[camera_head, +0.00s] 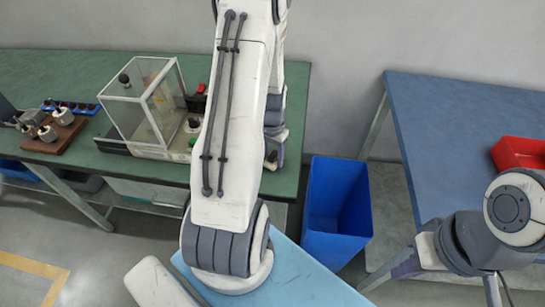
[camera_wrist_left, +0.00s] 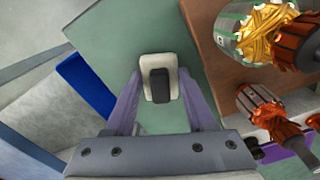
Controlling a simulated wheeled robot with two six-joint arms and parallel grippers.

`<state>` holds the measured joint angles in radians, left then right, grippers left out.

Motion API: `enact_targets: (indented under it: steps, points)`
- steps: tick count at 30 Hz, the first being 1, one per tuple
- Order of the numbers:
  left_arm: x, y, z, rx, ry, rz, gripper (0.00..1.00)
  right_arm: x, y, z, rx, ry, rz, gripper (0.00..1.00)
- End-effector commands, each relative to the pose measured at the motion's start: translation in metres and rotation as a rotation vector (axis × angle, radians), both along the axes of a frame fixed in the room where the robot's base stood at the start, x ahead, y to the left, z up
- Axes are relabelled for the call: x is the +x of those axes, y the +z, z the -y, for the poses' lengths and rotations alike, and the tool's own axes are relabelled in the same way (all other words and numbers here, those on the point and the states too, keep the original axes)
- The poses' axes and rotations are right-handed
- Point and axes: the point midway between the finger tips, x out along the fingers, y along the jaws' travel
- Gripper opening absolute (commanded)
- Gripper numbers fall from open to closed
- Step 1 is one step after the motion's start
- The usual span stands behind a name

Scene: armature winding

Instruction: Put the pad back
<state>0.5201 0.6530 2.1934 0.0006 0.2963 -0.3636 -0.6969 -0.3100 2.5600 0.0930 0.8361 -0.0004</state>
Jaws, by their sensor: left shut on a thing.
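In the left wrist view, my left gripper (camera_wrist_left: 158,88) has its two purple fingers closed on a small pale block, which I take to be the pad (camera_wrist_left: 149,65). A dark rounded piece covers the middle of it. It is above a green tabletop (camera_wrist_left: 115,45); I cannot tell whether it touches. My white arm fills the middle there. Of my right gripper, only a purple part (camera_head: 405,264) shows at the lower right; its jaws cannot be read.
A wooden board (camera_wrist_left: 208,65) with copper-wound armatures (camera_wrist_left: 262,30) lies right of the pad. In the head view, the green bench (camera_head: 40,72) carries a clear box (camera_head: 125,105) and another view of a board (camera_head: 50,150).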

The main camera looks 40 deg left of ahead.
Motion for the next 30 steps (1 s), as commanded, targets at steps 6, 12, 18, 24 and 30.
enact_targets:
  steps: [6, 12, 18, 24, 30]
  points:
    - [0.0, -0.009, 0.0, 0.001, 0.0, 0.002, 0.0, 0.0, 0.001, 0.0, 0.0, 0.0, 0.0, 0.0]
    - [0.0, -0.011, 0.0, 0.001, 0.0, 0.001, 0.0, 0.0, -0.001, 0.0, 0.0, 0.0, 0.0, 0.0]
    - [0.0, -0.012, 0.0, 0.0, 0.0, 0.001, 0.85, 0.0, -0.001, 0.0, 0.0, 0.0, 0.0, 0.0]
    - [0.0, -0.012, 0.0, 0.0, 0.0, 0.001, 0.85, 0.0, -0.001, 0.0, 0.0, 0.0, 0.0, 0.0]
    - [0.001, -0.002, 0.0, 0.003, 0.0, 0.005, 0.85, 0.0, 0.001, 0.0, 0.0, 0.0, 0.0, 0.0]
